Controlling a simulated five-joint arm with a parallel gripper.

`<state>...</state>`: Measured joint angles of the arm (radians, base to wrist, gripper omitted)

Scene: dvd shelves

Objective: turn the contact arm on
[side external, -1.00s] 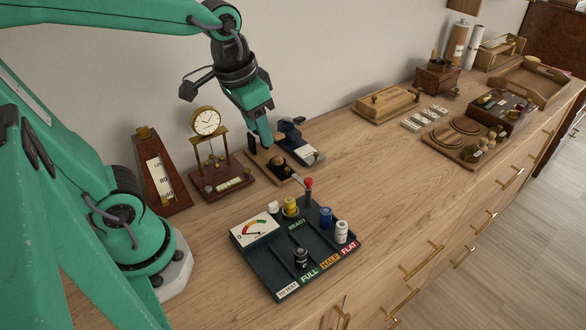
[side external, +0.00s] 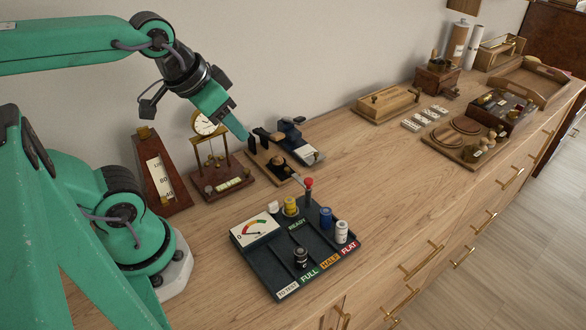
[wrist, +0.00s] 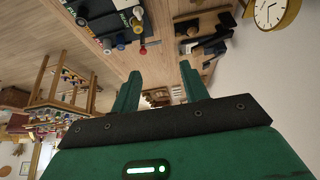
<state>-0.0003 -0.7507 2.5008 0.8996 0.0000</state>
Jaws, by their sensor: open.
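The dark battery tester board (side external: 275,262) lies on the wooden top, with a dial and labels. At its back edge stands a post with a red knob (side external: 308,182) and a pale metal bar beside it; this looks like the contact arm. Whether it touches anything is too small to tell. A dark cell (side external: 301,257) stands in a front lane of the board. My gripper (side external: 244,134) is open and empty, in the air behind and left of the red knob, apart from it. In the wrist view my gripper (wrist: 160,88) shows two spread fingers, with the red knob (wrist: 143,50) beyond.
A wooden-based device (side external: 275,163) and a key-like device (side external: 300,143) stand behind the tester. A pendulum clock (side external: 222,180) and a wooden scale box (side external: 162,175) stand left. Yellow, blue and white cells stand on the tester. The counter right of the tester is clear.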

